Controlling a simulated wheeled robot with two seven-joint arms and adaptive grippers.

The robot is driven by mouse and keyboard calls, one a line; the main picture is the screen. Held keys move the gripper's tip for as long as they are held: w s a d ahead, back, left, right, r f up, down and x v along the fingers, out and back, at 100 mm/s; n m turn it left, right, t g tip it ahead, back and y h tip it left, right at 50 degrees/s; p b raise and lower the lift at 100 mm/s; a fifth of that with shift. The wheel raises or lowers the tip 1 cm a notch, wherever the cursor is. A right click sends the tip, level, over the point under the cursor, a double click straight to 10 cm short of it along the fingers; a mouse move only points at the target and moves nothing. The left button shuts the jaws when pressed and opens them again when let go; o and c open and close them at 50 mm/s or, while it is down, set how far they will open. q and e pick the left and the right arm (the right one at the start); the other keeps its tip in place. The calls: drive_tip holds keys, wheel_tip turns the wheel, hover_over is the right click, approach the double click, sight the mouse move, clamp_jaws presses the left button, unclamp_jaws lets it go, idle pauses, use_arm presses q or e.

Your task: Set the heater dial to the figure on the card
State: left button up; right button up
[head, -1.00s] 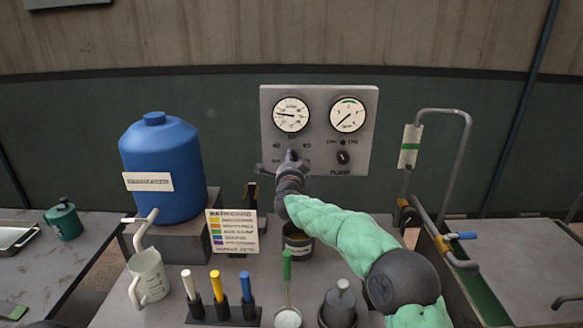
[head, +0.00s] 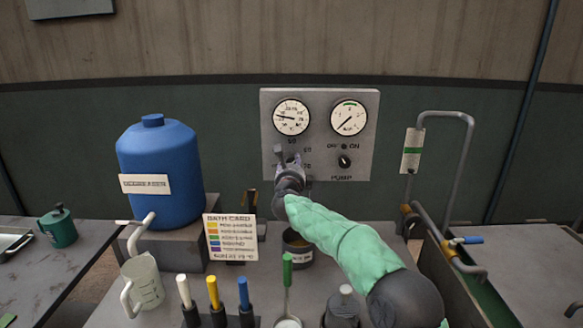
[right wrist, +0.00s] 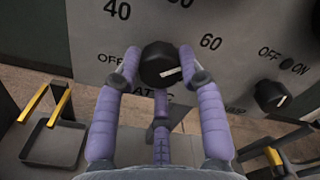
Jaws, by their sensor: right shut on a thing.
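The heater dial is a black knob (right wrist: 160,64) with a white pointer mark, on a grey control panel (head: 268,135). In the right wrist view, figures 40 and 60 flank it, and its mark points to the right and a little down. My right gripper (right wrist: 160,67) has its purple fingers closed around the knob. In the head view the right gripper (head: 288,165) is at the panel's lower left and hides most of the dial. The bath card (head: 230,238) stands on the bench, with coloured rows; its small figures are too blurred to read. My left gripper is not in view.
A pump switch (head: 344,161) and two gauges (head: 292,117) are on the panel. A blue tank (head: 160,175) stands at left.

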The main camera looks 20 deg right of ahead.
drive_tip(key=m, duration=1)
drive_tip(key=shift+f+m, duration=0.15)
drive_tip(key=shift+m, duration=1.95)
drive_tip(key=o, duration=1.1)
drive_tip(key=shift+o, duration=0.2)
drive_tip(key=shift+s, duration=0.2)
drive_tip(key=v, duration=1.1)
drive_tip(key=shift+s+r, duration=0.25)
drive_tip(key=shift+s, duration=0.05)
